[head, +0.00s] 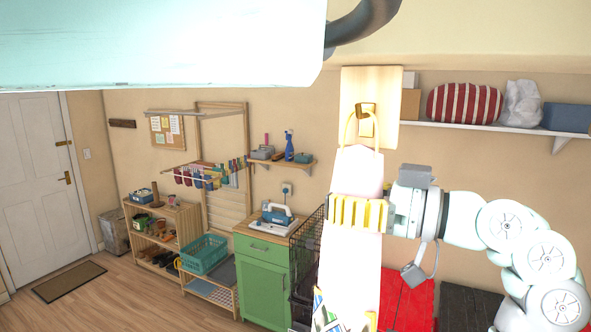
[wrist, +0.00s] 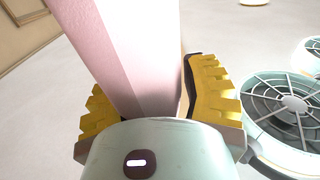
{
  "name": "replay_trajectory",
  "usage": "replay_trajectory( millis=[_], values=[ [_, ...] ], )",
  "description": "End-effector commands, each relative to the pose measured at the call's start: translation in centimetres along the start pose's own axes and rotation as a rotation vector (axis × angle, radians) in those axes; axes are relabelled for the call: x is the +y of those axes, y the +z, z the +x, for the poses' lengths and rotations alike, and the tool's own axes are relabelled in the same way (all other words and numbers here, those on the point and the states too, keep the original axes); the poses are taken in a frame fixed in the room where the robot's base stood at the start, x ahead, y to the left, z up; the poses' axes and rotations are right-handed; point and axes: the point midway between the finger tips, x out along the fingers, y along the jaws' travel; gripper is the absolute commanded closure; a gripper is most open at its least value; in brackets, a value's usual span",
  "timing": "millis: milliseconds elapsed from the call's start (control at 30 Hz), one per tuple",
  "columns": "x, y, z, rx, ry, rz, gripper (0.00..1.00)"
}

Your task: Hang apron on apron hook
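The apron (head: 360,170) is pale pink and white, with a patterned lower part and a thin tan neck loop at its top. My gripper (head: 358,212), with yellow ribbed fingers, is around its upper part and appears shut on it. In the wrist view the pink cloth (wrist: 140,50) runs up between the two fingers (wrist: 150,95). The apron hook (head: 366,108) is a brass-coloured piece on a pale wooden board (head: 385,82). The loop is up at the hook and overlaps it in the head view; whether it is seated over it, I cannot tell.
A wall shelf (head: 480,127) with a striped cushion (head: 464,103) is right of the board. A green cabinet (head: 262,270) and a dark wire crate (head: 307,255) stand left of the apron. A red object (head: 407,300) is below my arm. Open floor lies at the left.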

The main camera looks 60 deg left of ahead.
Motion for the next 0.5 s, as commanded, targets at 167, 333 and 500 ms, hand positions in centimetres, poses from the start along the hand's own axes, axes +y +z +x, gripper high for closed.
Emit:
replay_trajectory(
  millis=[167, 333, 500],
  values=[
    [0.02, 0.00, -0.02, 0.000, 0.001, 0.000, 0.52],
    [0.02, 0.01, -0.01, -0.001, 0.001, 0.000, 0.52],
    [0.02, -0.03, 0.00, -0.002, 0.000, 0.002, 0.52]
  ],
)
